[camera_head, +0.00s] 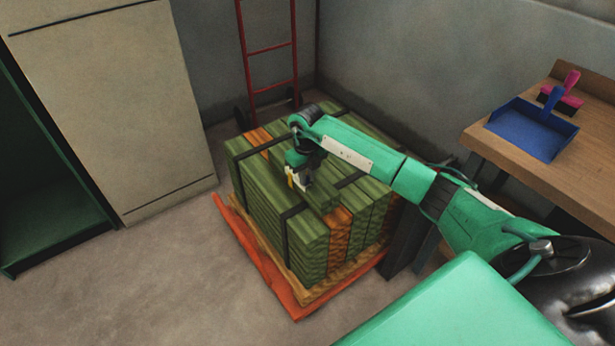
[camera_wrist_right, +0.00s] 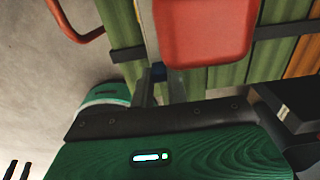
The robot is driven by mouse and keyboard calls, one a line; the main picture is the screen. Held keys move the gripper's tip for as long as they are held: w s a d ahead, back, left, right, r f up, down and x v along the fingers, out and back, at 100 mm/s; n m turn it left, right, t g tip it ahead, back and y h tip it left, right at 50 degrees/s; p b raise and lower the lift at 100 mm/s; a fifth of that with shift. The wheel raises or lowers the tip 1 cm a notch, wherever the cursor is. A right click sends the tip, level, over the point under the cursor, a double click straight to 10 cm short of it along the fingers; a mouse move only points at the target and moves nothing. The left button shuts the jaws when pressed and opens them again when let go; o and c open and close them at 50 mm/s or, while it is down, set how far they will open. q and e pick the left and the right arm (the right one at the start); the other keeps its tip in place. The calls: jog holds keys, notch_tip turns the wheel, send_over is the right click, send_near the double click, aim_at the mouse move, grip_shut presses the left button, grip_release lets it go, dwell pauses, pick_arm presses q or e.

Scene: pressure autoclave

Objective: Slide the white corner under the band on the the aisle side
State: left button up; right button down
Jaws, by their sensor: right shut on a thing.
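A stack of green and orange boards (camera_head: 262,205) stands on a wooden pallet. Dark bands run over its top and down its near sides; one band (camera_head: 286,240) shows on the front left face, and a band (camera_wrist_right: 128,54) crosses the boards in the right wrist view. My right gripper (camera_head: 300,182) points down at the stack's top near that front left band. It is shut on a small pale piece, seemingly the white corner (camera_head: 308,182), mostly hidden by the fingers. I cannot tell whether the piece touches the band. My left gripper is not in view.
An orange-red edge (camera_head: 262,268) lies around the pallet's base. A red ladder-like frame (camera_head: 270,48) stands behind the stack. A wooden bench (camera_head: 590,150) at the right holds a blue dustpan (camera_head: 530,130) and a brush. The floor at the left is clear.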

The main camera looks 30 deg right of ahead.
jog(key=c, duration=1.3)
grip_release()
jog(key=shift+r, duration=0.15)
